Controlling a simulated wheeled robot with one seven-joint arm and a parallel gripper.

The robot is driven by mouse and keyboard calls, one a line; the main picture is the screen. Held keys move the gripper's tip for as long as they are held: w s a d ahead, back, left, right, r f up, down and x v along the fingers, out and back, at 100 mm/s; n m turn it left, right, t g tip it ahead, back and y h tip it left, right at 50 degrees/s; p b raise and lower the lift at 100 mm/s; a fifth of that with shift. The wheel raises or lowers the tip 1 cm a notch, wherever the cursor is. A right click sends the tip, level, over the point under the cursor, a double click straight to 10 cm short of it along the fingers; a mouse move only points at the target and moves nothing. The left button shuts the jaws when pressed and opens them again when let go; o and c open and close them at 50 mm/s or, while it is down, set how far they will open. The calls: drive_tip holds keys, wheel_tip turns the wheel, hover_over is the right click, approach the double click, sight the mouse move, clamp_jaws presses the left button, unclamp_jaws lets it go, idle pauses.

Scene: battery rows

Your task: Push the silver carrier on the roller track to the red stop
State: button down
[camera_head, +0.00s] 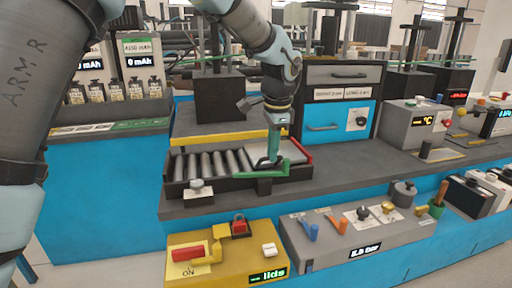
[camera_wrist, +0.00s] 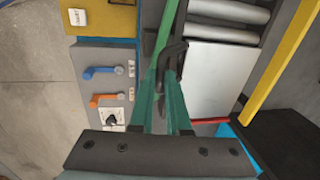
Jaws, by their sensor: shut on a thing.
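The silver carrier (camera_wrist: 214,82) is a flat pale plate with a black handle (camera_wrist: 170,58) on its near side. In the head view, it (camera_head: 257,153) sits at the right end of the roller track (camera_head: 205,165), partly hidden by my gripper. My green gripper (camera_head: 273,150) points down; in the wrist view its fingers (camera_wrist: 165,100) are shut on the black handle. The red stop (camera_head: 302,151) is a bar across the track's right end. In the wrist view the stop (camera_wrist: 208,121) lies right at the carrier's edge; I cannot tell whether they touch.
A yellow bar (camera_head: 215,139) runs behind the track. A silver-topped knob (camera_head: 197,188) stands at its front left. A drawer unit (camera_head: 340,100) stands behind right. A yellow box (camera_head: 225,252) and grey lever panel (camera_head: 355,238) lie in front. Bare bench shows right of the track.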

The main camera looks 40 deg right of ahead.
drive_tip(key=shift+s+d, duration=0.25)
drive_tip(key=shift+d, duration=0.05)
drive_tip(key=c, duration=0.9)
unclamp_jaws()
drive_tip(key=shift+w, duration=0.1)
drive_tip(key=r, duration=0.3)
drive_tip(key=s+r+b, duration=0.1)
drive_tip(key=r, duration=0.3)
drive_tip(key=a+r, duration=0.1)
drive_tip(key=r, duration=0.2)
drive_tip(key=shift+s+r, duration=0.3)
drive_tip(key=shift+s, duration=0.1)
